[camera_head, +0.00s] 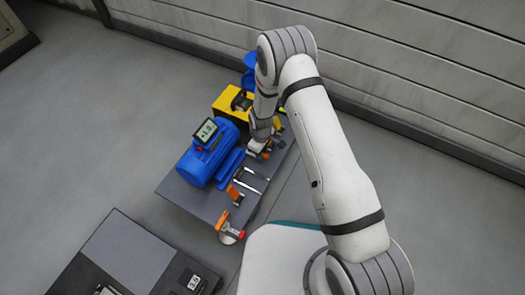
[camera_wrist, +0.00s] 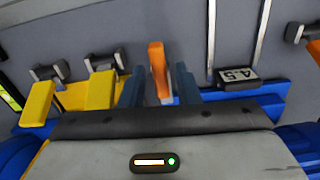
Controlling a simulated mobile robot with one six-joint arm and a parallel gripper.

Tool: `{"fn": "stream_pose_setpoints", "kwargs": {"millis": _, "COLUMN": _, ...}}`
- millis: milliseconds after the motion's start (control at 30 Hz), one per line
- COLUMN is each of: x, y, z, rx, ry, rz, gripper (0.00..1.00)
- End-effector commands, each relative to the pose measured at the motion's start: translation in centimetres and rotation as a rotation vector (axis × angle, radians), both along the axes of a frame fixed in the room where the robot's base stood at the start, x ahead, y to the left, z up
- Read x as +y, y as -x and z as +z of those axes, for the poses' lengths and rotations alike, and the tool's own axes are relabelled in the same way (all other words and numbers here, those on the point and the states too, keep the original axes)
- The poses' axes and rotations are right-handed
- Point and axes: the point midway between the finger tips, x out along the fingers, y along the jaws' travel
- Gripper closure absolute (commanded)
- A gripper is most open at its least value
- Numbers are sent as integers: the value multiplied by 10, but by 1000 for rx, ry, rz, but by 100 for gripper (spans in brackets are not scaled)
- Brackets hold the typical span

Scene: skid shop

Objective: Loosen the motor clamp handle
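The blue motor (camera_head: 203,163) sits on the grey skid plate (camera_head: 190,197). In the wrist view an orange handle (camera_wrist: 158,72) stands between the two dark fingers of my gripper (camera_wrist: 160,88). A narrow gap shows on each side of the handle, so the fingers look open around it. In the head view my gripper (camera_head: 258,149) is low at the right side of the motor, and the arm partly hides that spot. Another orange handle (camera_head: 234,193) is nearer the front of the skid. The handle's base is hidden in the wrist view.
Two yellow handles (camera_wrist: 100,90) (camera_wrist: 40,102) lie left of my fingers. A small display reading 4.5 (camera_wrist: 237,74) is close on the right. A yellow housing (camera_head: 223,103) stands behind the motor. An orange-handled valve (camera_head: 228,229) is at the skid's front end. Open floor (camera_head: 90,130) lies left.

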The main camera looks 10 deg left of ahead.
Motion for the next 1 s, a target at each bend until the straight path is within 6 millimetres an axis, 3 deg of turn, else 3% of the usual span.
{"fn": "stream_pose_setpoints", "kwargs": {"millis": 167, "x": 0, "y": 0, "z": 0, "rx": 0, "ry": 1, "rz": -1, "gripper": 56}}
{"fn": "stream_pose_setpoints", "kwargs": {"millis": 467, "x": -1, "y": 0, "z": 2, "rx": 1, "ry": 1, "rz": -1, "gripper": 56}}
{"fn": "stream_pose_setpoints", "kwargs": {"millis": 1000, "x": 0, "y": 0, "z": 54, "rx": 0, "ry": 0, "rz": -1, "gripper": 56}}
